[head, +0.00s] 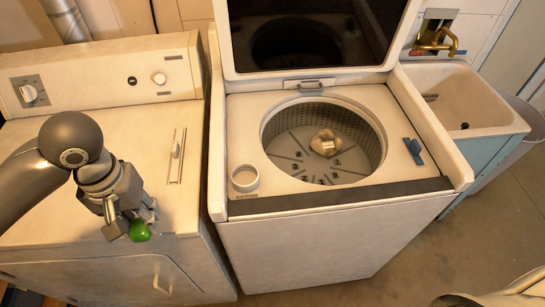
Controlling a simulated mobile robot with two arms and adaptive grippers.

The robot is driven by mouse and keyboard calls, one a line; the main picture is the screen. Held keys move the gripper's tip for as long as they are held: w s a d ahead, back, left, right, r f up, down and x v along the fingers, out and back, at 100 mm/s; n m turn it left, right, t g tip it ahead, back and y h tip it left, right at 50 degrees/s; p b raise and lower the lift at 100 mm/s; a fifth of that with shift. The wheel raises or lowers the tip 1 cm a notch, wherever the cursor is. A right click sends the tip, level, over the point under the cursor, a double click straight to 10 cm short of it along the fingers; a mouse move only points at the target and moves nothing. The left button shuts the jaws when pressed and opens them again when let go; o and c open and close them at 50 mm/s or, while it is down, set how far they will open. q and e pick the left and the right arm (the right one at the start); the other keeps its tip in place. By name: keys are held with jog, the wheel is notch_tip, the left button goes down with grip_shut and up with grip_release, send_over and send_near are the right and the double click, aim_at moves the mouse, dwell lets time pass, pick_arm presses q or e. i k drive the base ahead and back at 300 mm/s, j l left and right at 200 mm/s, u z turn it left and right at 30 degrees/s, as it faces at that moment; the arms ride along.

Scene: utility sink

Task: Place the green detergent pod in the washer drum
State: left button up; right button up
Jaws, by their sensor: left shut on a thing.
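My left gripper (131,222) is shut on the green detergent pod (139,231). It holds the pod above the front part of the dryer top, left of the washer. The fingers hide part of the pod. The washer (315,240) stands in the middle with its lid (310,35) raised. The washer drum (355,163) is open at the top, with a crumpled beige cloth (326,143) lying inside. The pod is apart from the drum, to its left and nearer the front. My right gripper is not clearly in view.
A white dryer (75,105) stands at the left. A round white cup or dispenser (244,179) sits at the washer's front left corner, and a blue item (414,150) lies right of the drum. A utility sink (465,95) with a brass faucet (437,42) is at the right.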

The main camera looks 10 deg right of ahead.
aim_at(302, 175)
jog(key=l, duration=0.4)
jog(key=i+l+z, duration=0.1)
jog(key=l, duration=0.3)
jog(key=i+l, duration=0.15)
jog(key=l, duration=0.25)
jog(key=l+z, duration=0.1)
jog(key=l, duration=0.3)
jog(key=i+l, duration=0.2)
jog(key=l, duration=0.15)
jog(key=k+z, duration=0.05)
